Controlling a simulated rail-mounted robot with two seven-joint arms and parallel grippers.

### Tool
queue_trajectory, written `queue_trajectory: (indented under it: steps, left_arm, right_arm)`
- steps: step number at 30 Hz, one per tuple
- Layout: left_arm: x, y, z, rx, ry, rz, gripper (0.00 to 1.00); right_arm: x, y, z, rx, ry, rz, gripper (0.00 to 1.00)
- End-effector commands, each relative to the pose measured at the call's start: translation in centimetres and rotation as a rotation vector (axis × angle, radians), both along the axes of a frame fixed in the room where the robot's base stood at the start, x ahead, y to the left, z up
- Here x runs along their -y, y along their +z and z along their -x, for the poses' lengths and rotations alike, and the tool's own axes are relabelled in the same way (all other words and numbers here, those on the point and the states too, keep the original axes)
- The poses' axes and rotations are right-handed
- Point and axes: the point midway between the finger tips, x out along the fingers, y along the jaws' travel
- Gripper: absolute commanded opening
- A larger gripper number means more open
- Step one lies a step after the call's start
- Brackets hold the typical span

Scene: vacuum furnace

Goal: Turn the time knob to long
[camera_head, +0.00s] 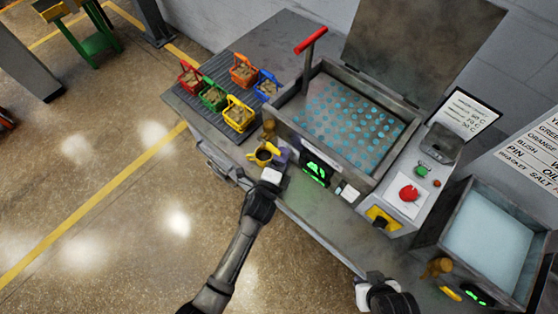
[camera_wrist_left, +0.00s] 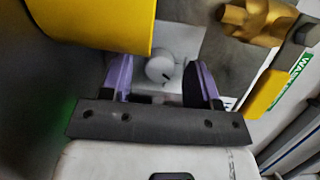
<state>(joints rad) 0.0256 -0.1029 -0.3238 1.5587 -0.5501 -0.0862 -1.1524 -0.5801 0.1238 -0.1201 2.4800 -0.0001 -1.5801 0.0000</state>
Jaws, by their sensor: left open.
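In the left wrist view a round light-grey knob (camera_wrist_left: 160,70) with a dark pointer mark sits on a pale plate. I take it for the time knob; its scale labels are not readable. The open purple fingers of my left gripper (camera_wrist_left: 164,76) stand on either side of it, with gaps visible and no clear contact. In the head view my left gripper (camera_head: 280,160) is at the front left of the lidded tank (camera_head: 350,120), and the knob is not distinguishable there. My right gripper (camera_head: 382,290) is low at the front, its fingers not clearly visible.
A yellow part (camera_wrist_left: 95,20) and a brass valve (camera_wrist_left: 258,20) crowd the left gripper. A green-lit display (camera_head: 316,172) lies just right of it. Coloured baskets (camera_head: 240,113) stand on the left bench. A red button (camera_head: 408,193) and a second tank (camera_head: 490,235) are further right.

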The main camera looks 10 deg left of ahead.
Motion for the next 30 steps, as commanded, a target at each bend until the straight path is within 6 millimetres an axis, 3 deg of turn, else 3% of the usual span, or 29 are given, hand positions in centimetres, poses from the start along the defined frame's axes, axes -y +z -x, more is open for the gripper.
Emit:
queue_trajectory:
  steps: [5,21,30]
  left_arm:
    - [-0.5,0.0,1.5,-0.001,0.0,-0.002,0.56]
    - [-3.2,0.3,10.9,-0.002,0.0,-0.001,0.56]
    - [-3.8,0.4,13.1,-0.002,0.0,-0.002,0.56]
  right_arm:
    - [-0.1,0.2,0.0,0.0,-0.003,-0.004,0.35]
    - [-0.2,0.5,0.0,0.0,-0.005,-0.007,0.35]
    - [-0.1,0.5,0.0,0.0,-0.002,-0.003,0.35]
